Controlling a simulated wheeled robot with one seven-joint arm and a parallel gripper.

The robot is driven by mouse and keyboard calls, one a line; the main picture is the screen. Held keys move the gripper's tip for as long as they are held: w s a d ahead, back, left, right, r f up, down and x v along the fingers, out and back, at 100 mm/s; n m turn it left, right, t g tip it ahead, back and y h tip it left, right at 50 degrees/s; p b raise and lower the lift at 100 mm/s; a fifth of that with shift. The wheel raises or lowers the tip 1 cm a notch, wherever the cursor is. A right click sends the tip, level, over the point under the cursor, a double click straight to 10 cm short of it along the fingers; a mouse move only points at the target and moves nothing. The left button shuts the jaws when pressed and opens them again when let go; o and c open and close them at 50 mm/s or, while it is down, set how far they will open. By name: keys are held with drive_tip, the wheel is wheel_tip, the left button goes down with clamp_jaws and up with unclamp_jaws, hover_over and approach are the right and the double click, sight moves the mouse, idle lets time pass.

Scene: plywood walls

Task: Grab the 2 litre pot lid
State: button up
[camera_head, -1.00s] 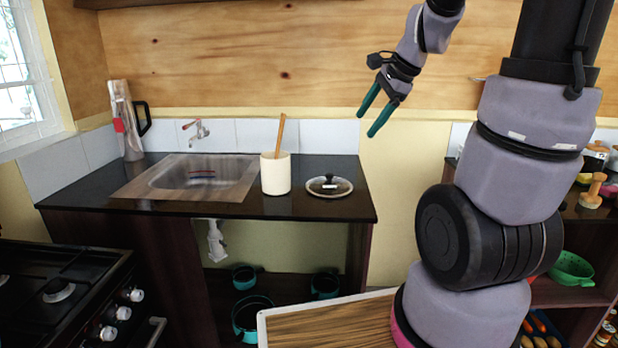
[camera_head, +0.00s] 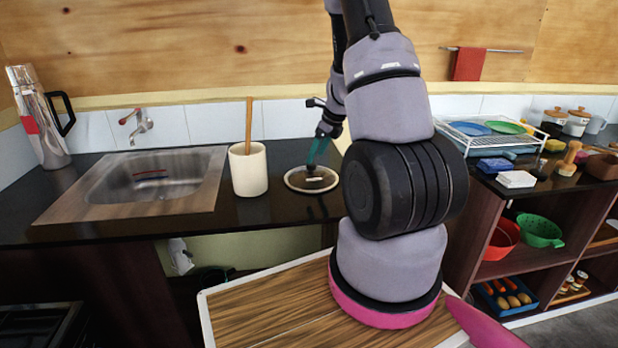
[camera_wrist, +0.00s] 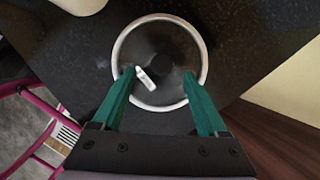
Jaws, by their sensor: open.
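The pot lid (camera_head: 313,181) lies flat on the dark counter, right of the white utensil crock. It is round, with a glassy dark middle, a pale metal rim and a small handle at its centre. In the head view my gripper (camera_head: 312,164) is just above the lid, partly hidden by my arm.
The white crock (camera_head: 249,170) with a wooden spoon stands close left of the lid. The sink (camera_head: 150,180) is farther left. The counter's front edge (camera_head: 270,226) is near the lid. A dish rack (camera_head: 485,135) stands on the right counter.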

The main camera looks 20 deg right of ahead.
sight(312, 164)
drive_tip(key=x, duration=0.5)
drive_tip(key=shift+w+f, duration=0.3)
drive_tip(key=shift+f, duration=0.05)
clamp_jaws()
